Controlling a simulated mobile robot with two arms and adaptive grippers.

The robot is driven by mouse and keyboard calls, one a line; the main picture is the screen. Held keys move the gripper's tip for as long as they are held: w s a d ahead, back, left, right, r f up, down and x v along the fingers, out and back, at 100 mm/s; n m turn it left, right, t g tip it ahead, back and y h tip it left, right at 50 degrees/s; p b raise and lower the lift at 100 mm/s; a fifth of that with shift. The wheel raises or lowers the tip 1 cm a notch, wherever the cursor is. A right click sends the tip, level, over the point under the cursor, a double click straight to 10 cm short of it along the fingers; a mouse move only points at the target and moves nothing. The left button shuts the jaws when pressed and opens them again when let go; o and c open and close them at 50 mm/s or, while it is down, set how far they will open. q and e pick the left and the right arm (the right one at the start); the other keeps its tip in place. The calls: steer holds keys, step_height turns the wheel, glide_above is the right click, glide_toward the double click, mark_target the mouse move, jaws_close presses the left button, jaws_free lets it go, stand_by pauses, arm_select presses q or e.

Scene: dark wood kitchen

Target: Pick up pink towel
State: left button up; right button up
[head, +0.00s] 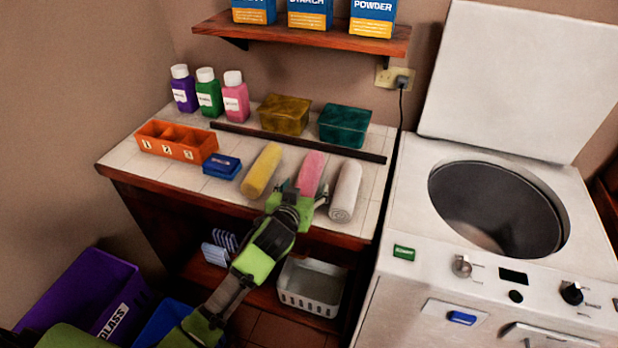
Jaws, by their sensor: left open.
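A rolled pink towel (311,172) lies on the white tiled counter (227,200), between a rolled yellow towel (261,170) and a rolled white towel (345,191). My left gripper (300,191) is at the near end of the pink towel, with its fingers apart. The gripper and wrist hide the towel's near end. I cannot tell whether the fingers touch the towel. My right gripper is not in view.
A dark strip (297,143) runs along the counter behind the towels. A blue box (221,166) and an orange divided tray (176,142) stand left. The open washer (394,273) stands right. Below is a white basket (312,286).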

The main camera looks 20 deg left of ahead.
arm_select(q)
steer(key=shift+p+x, duration=0.5)
steer(key=shift+x, duration=2.25)
steer(key=c, duration=1.3)
